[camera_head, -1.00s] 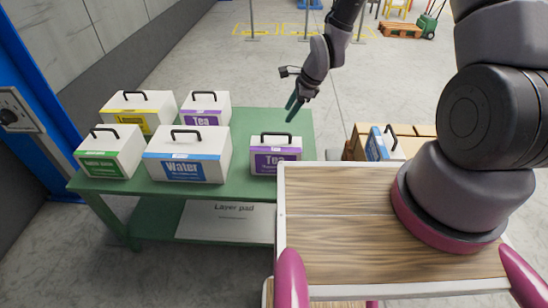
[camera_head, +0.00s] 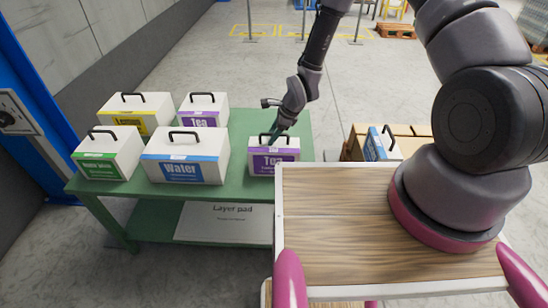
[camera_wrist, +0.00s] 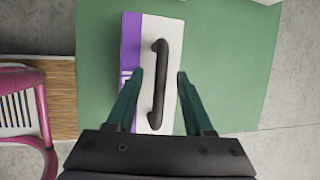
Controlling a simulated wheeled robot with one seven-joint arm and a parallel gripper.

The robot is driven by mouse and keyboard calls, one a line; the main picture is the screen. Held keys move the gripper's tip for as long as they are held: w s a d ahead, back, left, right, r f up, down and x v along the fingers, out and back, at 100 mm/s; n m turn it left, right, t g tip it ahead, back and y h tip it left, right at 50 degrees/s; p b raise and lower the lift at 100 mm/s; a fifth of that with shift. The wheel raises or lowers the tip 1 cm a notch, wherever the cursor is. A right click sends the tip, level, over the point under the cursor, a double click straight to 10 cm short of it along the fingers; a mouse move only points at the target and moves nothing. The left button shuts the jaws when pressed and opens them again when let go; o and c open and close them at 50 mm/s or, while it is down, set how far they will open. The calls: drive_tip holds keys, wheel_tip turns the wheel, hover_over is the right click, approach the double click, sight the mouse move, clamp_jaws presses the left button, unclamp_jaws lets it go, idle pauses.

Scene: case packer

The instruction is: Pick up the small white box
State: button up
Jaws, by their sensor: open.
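A small white box with a purple "Tea" label (camera_head: 262,158) sits at the near right corner of the green table (camera_head: 235,190). Its black handle (camera_wrist: 159,84) stands up from the lid. My gripper (camera_head: 274,136) is right above this box. In the wrist view my gripper (camera_wrist: 160,76) is open, with one finger on each side of the handle; I cannot tell whether the fingers touch the lid. A second small white "Tea" box (camera_head: 204,112) stands at the back of the table.
A larger Water box (camera_head: 186,158), a green-labelled box (camera_head: 108,155) and a yellow-labelled box (camera_head: 136,113) stand to the left on the table. A wooden-topped surface (camera_head: 335,220) lies close by on the near right.

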drive_tip(key=shift+f, duration=0.15)
clamp_jaws()
drive_tip(key=shift+w+a, duration=0.1)
idle(1.3)
